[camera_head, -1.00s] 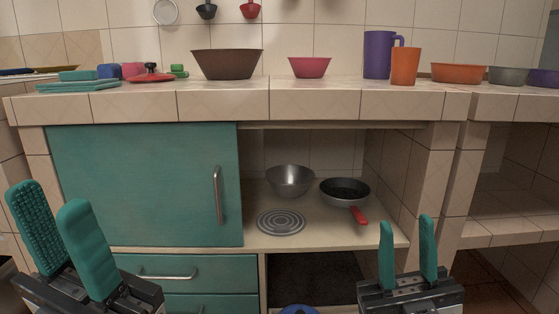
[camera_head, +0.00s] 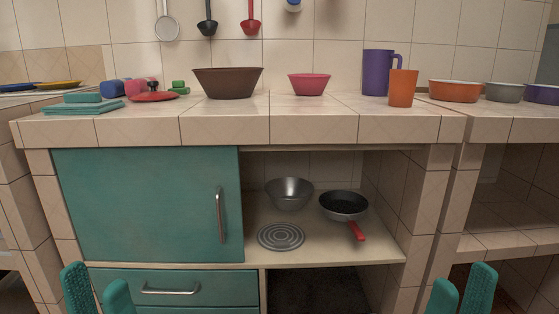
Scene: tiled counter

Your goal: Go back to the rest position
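My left gripper (camera_head: 97,293) is at the bottom left of the head view, in front of the drawers. Its two teal fingers stand apart with nothing between them. My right gripper (camera_head: 461,291) is at the bottom right, in front of the right end of the counter. Its teal fingers are also apart and empty. Only the upper parts of the fingers show; the gripper bodies are below the frame. Both grippers are clear of the counter objects.
The tiled counter (camera_head: 310,131) holds a brown bowl (camera_head: 228,83), a pink bowl (camera_head: 309,84), a purple pitcher (camera_head: 377,72) and an orange cup (camera_head: 402,88). A teal cabinet door (camera_head: 135,205) covers the left side. The open shelf holds a metal bowl (camera_head: 289,194) and a pan (camera_head: 343,205).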

